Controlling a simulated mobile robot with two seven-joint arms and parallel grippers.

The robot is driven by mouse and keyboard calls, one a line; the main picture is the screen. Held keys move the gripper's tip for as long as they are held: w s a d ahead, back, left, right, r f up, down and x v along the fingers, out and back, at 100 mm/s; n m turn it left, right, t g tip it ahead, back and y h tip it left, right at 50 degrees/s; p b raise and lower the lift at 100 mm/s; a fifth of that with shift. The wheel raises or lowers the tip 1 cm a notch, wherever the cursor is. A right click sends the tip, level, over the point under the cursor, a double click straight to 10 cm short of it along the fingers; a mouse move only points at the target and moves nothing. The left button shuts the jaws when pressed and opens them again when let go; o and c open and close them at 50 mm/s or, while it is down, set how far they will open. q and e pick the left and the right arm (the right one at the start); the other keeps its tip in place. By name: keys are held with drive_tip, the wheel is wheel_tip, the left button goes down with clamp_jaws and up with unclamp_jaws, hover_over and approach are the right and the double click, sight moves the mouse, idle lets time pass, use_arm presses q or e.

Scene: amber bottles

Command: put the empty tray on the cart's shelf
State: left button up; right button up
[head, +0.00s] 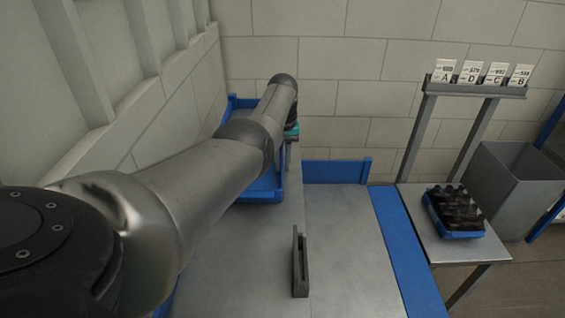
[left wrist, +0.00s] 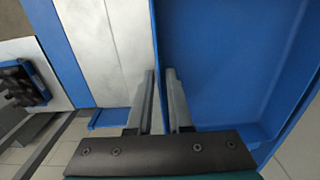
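The blue tray (head: 262,192) lies on the grey metal table, partly hidden behind my left arm. In the left wrist view its inside (left wrist: 225,60) looks bare and empty in the part that shows. My left gripper (left wrist: 160,75) is nearly closed, with the tray's side wall between its two fingers. In the head view the left gripper (head: 289,150) is at the tray's right side, mostly hidden by the arm. My right gripper is not in view. The cart's shelf cannot be clearly made out; blue bars (head: 550,205) show at the right edge.
A dark slotted bracket (head: 300,266) stands on the table (head: 345,235). A blue crate of dark bottles (head: 455,212) sits on a side table (head: 418,208) at right, near a grey bin (head: 512,180). A rail (head: 478,90) above holds cards A, D, C, B. Walls close the left and back.

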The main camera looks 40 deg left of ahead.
use_arm(q)
drive_tip(key=shift+o, duration=1)
drive_tip(key=shift+r, duration=0.15)
wheel_tip(320, 180, up, 12)
drive_tip(key=p, duration=0.2)
drive_tip(key=shift+p, duration=0.3)
